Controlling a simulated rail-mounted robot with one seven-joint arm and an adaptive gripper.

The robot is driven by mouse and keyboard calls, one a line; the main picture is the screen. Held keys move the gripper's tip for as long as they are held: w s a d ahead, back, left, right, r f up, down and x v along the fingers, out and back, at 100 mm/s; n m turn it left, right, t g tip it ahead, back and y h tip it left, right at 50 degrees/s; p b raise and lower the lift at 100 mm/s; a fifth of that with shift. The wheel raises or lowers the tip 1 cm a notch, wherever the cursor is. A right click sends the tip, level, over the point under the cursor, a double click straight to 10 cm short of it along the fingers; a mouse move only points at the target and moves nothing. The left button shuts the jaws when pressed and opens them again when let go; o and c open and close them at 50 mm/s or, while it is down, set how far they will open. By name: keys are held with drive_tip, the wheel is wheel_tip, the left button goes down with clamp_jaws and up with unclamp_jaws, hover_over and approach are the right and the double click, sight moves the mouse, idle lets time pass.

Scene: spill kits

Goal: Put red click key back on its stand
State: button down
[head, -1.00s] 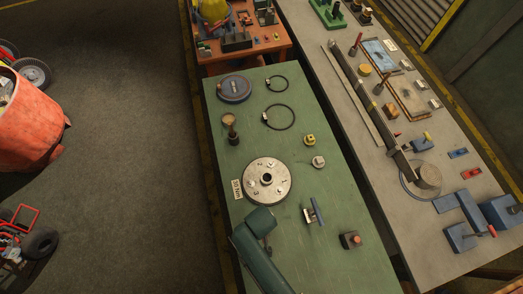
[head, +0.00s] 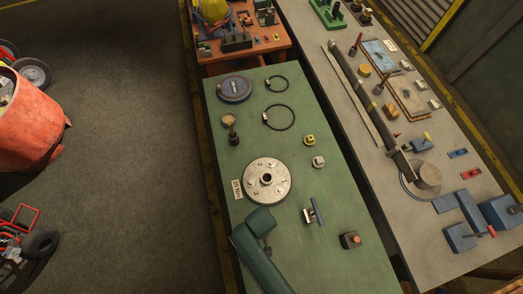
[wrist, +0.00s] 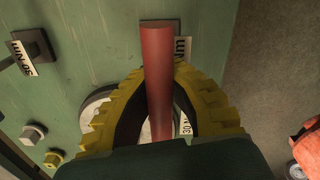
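The red click key (wrist: 158,85) shows in the wrist view as a red rod running up from my palm. My gripper (wrist: 160,75) has yellow ridged fingers closed in on both sides of the rod, with the tips against it. A dark block with a white label, part of which reads "NM" (wrist: 183,49), lies behind the rod's upper end. The rod hides much of it, so I cannot tell whether the two touch. In the head view my green arm covers that spot, and neither the key nor my fingers can be seen there.
A round metal flange (head: 267,181) sits on the green bench (head: 285,235), with a "30 Nm" label (head: 237,190) beside it.

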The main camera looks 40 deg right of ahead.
drive_tip(key=shift+f+b, duration=0.8)
drive_tip(key=shift+f, duration=0.5)
drive_tip(key=c, duration=1.2)
unclamp_jaws()
drive_tip(key=shift+o, duration=0.2)
wheel_tip(320, 180, up, 12)
